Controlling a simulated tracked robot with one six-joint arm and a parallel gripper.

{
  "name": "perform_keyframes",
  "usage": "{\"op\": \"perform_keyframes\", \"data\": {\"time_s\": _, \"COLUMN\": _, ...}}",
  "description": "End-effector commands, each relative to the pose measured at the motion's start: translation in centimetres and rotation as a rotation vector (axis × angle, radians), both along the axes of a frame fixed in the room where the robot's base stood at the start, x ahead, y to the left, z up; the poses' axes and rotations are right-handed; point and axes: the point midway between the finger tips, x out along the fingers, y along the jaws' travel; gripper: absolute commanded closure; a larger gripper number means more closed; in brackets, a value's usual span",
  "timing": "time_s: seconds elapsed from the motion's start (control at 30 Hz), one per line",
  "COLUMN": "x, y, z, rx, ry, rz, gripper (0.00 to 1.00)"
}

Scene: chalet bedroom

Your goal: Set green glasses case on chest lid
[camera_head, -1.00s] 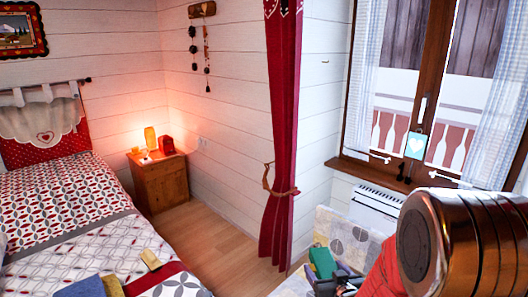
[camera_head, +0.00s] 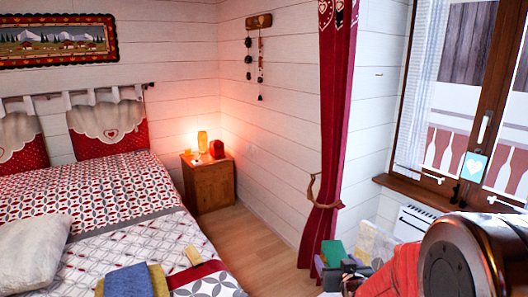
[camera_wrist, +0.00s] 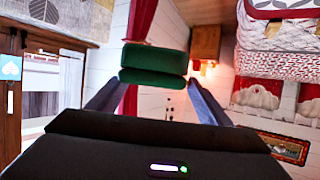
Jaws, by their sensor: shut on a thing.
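The green glasses case (camera_head: 332,252) is held at the end of my arm, low in the head view, in front of the foot of the red curtain. In the wrist view the case (camera_wrist: 153,62) lies across the tips of my gripper (camera_wrist: 153,84), with one finger at each side. My gripper (camera_head: 338,268) is shut on it, off the floor, and partly hidden by my arm in the head view. I cannot make out a chest or its lid in either view.
A bed (camera_head: 95,200) fills the left, with folded blue and tan cloths (camera_head: 128,280) on it. A wooden nightstand (camera_head: 208,183) with a lit lamp stands in the corner. Bare floor (camera_head: 258,240) lies between bed and curtain (camera_head: 330,130). A radiator (camera_head: 418,222) is under the window.

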Motion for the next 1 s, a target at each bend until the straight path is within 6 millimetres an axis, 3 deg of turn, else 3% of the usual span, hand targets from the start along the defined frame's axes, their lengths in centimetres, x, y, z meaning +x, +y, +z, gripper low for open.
{"op": "perform_keyframes", "data": {"time_s": 0.23, "x": -0.1, "y": 0.7, "z": 0.1, "rx": -0.001, "ry": -0.002, "rz": 0.001, "gripper": 0.57}}
{"op": "perform_keyframes", "data": {"time_s": 0.57, "x": -1.4, "y": 5.1, "z": 0.1, "rx": 0.0, "ry": -0.003, "rz": 0.001, "gripper": 0.57}}
{"op": "perform_keyframes", "data": {"time_s": 1.0, "x": -1.5, "y": 5.3, "z": 0.1, "rx": 0.0, "ry": -0.002, "rz": -0.003, "gripper": 0.57}}
